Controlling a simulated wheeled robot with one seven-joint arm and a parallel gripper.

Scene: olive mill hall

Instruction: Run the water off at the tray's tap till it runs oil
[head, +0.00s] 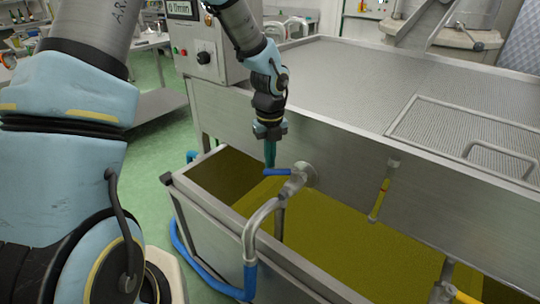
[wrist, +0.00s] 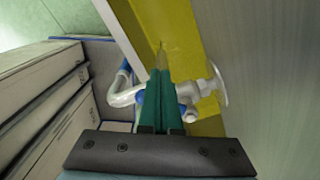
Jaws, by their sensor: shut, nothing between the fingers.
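The steel tray (head: 350,90) stands over an open tank (head: 205,225). Its tap (head: 298,180) sticks out of the tray's side wall, with a blue lever (head: 280,172) pointing left and a curved metal outlet (head: 262,213) leading to a blue hose. The tap also shows in the wrist view (wrist: 188,93). My gripper (head: 270,166) has green fingers, shut and empty, pointing down at the lever's free end. In the wrist view its fingers (wrist: 160,75) cover part of the lever; I cannot tell whether they touch it. What flows in the hose is hidden.
Yellow-olive liquid (head: 360,260) lies in the tank. A control box (head: 208,45) stands at the tray's left end. The blue hose (head: 190,262) runs outside the tank. Green floor is open at left.

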